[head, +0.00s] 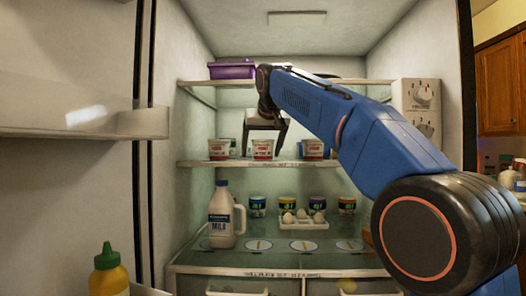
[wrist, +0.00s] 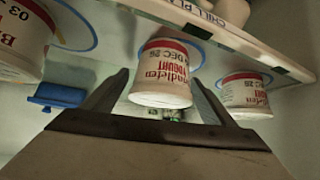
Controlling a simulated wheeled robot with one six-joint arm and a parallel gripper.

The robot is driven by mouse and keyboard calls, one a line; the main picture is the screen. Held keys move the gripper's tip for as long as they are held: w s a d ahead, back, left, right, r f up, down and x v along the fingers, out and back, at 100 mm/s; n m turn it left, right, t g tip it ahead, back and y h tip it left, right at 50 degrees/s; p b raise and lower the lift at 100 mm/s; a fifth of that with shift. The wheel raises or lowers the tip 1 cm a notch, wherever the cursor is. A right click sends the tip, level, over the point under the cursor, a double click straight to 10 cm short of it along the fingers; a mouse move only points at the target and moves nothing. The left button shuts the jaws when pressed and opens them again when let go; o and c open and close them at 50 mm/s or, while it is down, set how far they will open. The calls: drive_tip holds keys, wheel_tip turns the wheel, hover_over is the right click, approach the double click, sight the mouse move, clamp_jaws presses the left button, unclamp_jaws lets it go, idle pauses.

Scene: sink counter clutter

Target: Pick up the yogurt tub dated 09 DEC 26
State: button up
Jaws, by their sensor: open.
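Three white yogurt tubs with red print stand in a row on the middle fridge shelf: a left tub (head: 219,149), a middle tub (head: 262,149) and a right tub (head: 313,149). My gripper (head: 264,150) is open and empty at the middle tub. In the wrist view, which looks upside down, one tub (wrist: 162,88) lies between and beyond my open fingers (wrist: 159,78). Its date ends in "DEC 26"; the day is not clearly readable. Another tub (wrist: 22,38) at the left edge shows "03". A tub at the right (wrist: 246,95) shows "DEC 26", its day unclear.
The middle shelf (head: 195,163) has blue rings under the tubs. A purple box (head: 232,70) sits on the shelf above. Below stand a milk jug (head: 221,222), several dark jars and an egg tray (head: 300,221). A blue object (wrist: 58,95) shows near my finger.

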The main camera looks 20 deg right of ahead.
drive_tip(key=shift+f, duration=0.1)
drive_tip(key=shift+c, duration=0.3)
drive_tip(key=c, duration=1.2)
